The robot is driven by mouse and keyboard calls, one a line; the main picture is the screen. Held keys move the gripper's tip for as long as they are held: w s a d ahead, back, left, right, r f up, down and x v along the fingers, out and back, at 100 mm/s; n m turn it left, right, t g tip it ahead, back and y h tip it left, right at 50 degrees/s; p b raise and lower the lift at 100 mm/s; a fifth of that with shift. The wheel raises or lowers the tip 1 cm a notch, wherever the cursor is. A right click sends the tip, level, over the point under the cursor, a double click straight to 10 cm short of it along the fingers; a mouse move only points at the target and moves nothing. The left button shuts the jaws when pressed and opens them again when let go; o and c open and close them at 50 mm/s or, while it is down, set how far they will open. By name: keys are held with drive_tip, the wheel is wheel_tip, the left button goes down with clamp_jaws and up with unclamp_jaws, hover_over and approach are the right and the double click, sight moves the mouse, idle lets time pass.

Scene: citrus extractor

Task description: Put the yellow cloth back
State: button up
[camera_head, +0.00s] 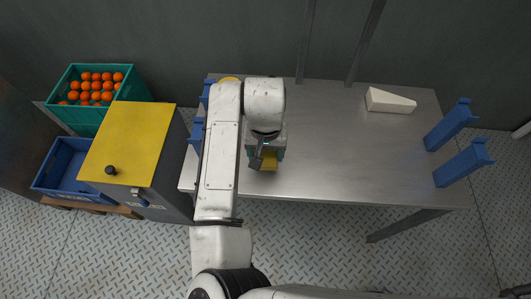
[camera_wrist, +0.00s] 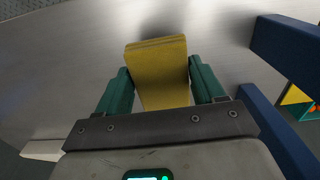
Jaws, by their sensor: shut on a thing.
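The yellow cloth (camera_wrist: 158,70) is a folded, flat block between the two green fingers of my gripper (camera_wrist: 160,88) in the wrist view. The fingers press on its left and right sides. My arm hides much of the gripper there. I cannot tell whether the cloth touches the tabletop.
Blue brackets stand at the table's left, partly behind my arm, and right (camera_head: 448,127) ends. A white wedge (camera_head: 389,101) lies at the back right. A yellow-topped cabinet (camera_head: 130,140), an orange-filled green crate (camera_head: 92,118) and a blue crate (camera_head: 62,170) stand left. The table's middle is clear.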

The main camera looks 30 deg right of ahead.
sight(265, 156)
drive_tip(key=shift+w+d+f, duration=0.2)
drive_tip(key=shift+w+f, duration=0.15)
drive_tip(key=shift+f, duration=0.15)
drive_tip(key=f, duration=0.1)
drive_tip(key=f+p, duration=0.1)
drive_tip(key=shift+w+d+f, duration=0.2)
drive_tip(key=shift+w+f, duration=0.1)
drive_tip(key=shift+f, duration=0.4)
drive_tip(key=shift+f, duration=0.25)
drive_tip(key=o, duration=1.1)
drive_tip(key=shift+f+b, duration=0.1)
drive_tip(key=shift+b, duration=0.5)
drive_tip(key=r, duration=1.1)
drive_tip(key=shift+d+r, duration=0.1)
drive_tip(key=shift+d, duration=0.1)
